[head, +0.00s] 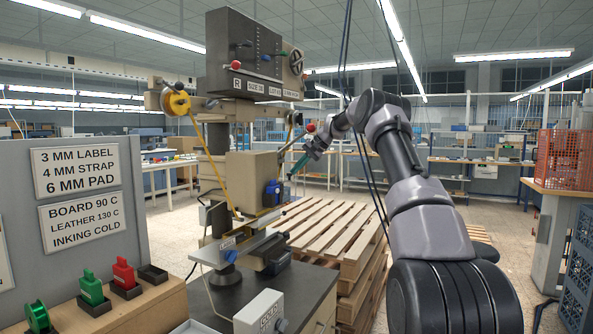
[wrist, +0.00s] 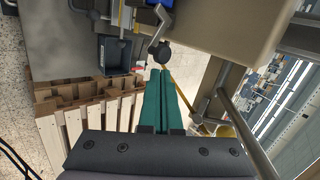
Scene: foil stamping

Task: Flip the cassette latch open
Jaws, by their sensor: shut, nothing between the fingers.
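The foil stamping press (head: 252,165) stands left of centre in the head view. A blue part (head: 271,193) sits on the side of its beige head and also shows at the top edge of the wrist view (wrist: 153,4). Just below it in the wrist view is a grey metal lever with a dark round knob (wrist: 159,51); I cannot tell for sure whether this is the cassette latch. My gripper (head: 295,170) is beside the press head, on its right. Its teal fingers (wrist: 160,74) are together and empty, with tips appearing close to the knob; contact is unclear.
A yellow foil roll (head: 177,103) feeds a yellow strip down the press. A red-knobbed lever (head: 310,127) is close to my wrist. Stacked wooden pallets (head: 335,235) stand below my arm. A dark bin (wrist: 116,54) lies left of the fingers. Stamp blocks (head: 91,287) sit front left.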

